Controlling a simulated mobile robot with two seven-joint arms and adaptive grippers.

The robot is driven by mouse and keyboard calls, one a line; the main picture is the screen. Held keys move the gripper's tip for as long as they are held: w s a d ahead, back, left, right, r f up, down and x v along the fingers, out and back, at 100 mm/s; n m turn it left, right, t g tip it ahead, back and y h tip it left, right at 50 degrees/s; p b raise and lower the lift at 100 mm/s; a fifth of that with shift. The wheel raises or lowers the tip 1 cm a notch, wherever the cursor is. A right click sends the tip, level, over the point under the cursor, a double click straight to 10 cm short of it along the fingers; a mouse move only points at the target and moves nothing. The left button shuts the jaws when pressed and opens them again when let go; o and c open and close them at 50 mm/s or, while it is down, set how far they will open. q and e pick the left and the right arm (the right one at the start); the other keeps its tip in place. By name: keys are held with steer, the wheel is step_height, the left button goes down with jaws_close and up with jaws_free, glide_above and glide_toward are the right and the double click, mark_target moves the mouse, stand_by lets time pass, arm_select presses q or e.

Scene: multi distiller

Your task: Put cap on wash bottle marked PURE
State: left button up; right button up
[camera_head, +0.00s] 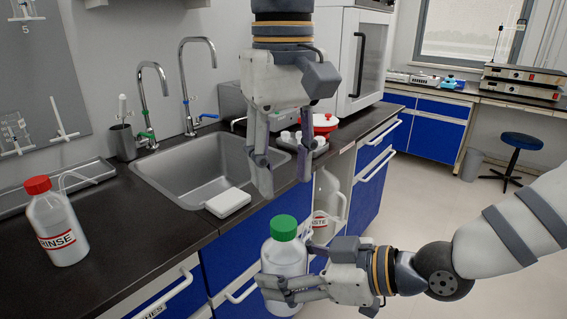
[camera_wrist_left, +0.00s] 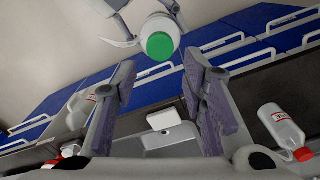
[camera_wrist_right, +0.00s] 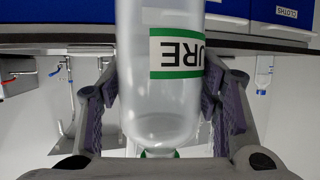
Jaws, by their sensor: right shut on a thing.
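The wash bottle marked PURE (camera_head: 284,256) is upright in front of the counter, with a green cap (camera_head: 284,226) on its top. Its green-bordered label (camera_wrist_right: 178,52) shows upside down in the right wrist view. My right gripper (camera_head: 272,286) is shut around the bottle's body. My left gripper (camera_head: 284,182) is open and empty, pointing down above the cap and apart from it. The left wrist view shows the green cap (camera_wrist_left: 160,46) beyond the spread fingers. Whether the cap is fully seated is too small to tell.
A RINSE bottle (camera_head: 58,232) with a red cap stands on the counter at left. The sink (camera_head: 185,170) has two faucets and a white block (camera_head: 228,202) at its front edge. A WASTE bottle (camera_head: 324,205) is behind my grippers. A red-lidded pot (camera_head: 320,123) stands farther back.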

mark_target(284, 222)
stand_by(0.3)
arm_select(q)
step_height(284, 222, down, 8)
steer(key=shift+r, duration=0.1)
stand_by(0.4)
steer(key=shift+c, duration=0.3)
